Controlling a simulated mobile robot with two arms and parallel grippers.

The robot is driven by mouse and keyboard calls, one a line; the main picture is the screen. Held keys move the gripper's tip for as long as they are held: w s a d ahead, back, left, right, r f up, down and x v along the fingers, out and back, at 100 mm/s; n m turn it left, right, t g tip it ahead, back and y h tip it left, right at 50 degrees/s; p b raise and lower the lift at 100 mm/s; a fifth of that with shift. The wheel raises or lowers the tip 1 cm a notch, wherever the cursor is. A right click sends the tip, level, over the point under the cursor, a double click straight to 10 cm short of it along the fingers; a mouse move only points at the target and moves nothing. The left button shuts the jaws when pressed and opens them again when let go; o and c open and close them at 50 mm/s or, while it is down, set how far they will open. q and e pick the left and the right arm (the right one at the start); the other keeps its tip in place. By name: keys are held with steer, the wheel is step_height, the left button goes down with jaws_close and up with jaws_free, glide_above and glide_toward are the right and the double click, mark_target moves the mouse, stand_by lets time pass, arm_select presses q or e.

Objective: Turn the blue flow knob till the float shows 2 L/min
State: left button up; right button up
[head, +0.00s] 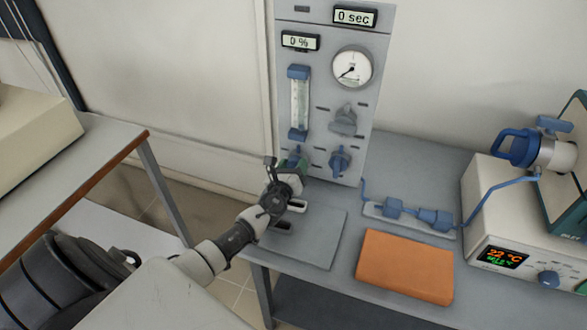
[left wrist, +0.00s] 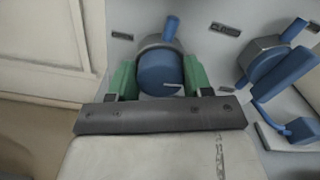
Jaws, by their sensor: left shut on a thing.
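The grey gas panel (head: 325,130) stands upright at the back of the table. Its flow meter (head: 299,105) is a clear vertical tube between blue end blocks; the float is too small to read. My left gripper (head: 291,165) is at the panel's lower left, just below the flow meter. In the left wrist view its green fingertips stand on either side of the round blue knob (left wrist: 160,75), shut on it. A white line shows on the knob's face. In the head view the gripper largely hides this knob. My right gripper is not in view.
Another blue valve (head: 340,160) sits just right of the gripper, with a grey knob (head: 345,120) above it. The pressure gauge (head: 352,67) is higher up. An orange pad (head: 405,267) and a furnace (head: 520,215) with blue tubing are to the right.

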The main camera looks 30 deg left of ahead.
arm_select(q)
steer(key=n+b, duration=0.1)
steer(key=n, duration=0.1)
steer(key=shift+f+n+b, duration=0.2)
steer(key=shift+n+b, duration=0.2)
steer(key=n+b, duration=0.1)
steer(key=n, duration=0.1)
steer(key=shift+n, duration=0.4)
steer(key=n+b, duration=0.2)
steer(key=n, duration=0.2)
steer(key=shift+a+n, duration=0.1)
steer(key=shift+n, duration=0.6)
steer(key=o, duration=0.9)
steer(key=shift+o, duration=0.2)
steer(key=shift+s, duration=0.1)
steer(key=v, duration=1)
steer(key=shift+s, duration=0.4)
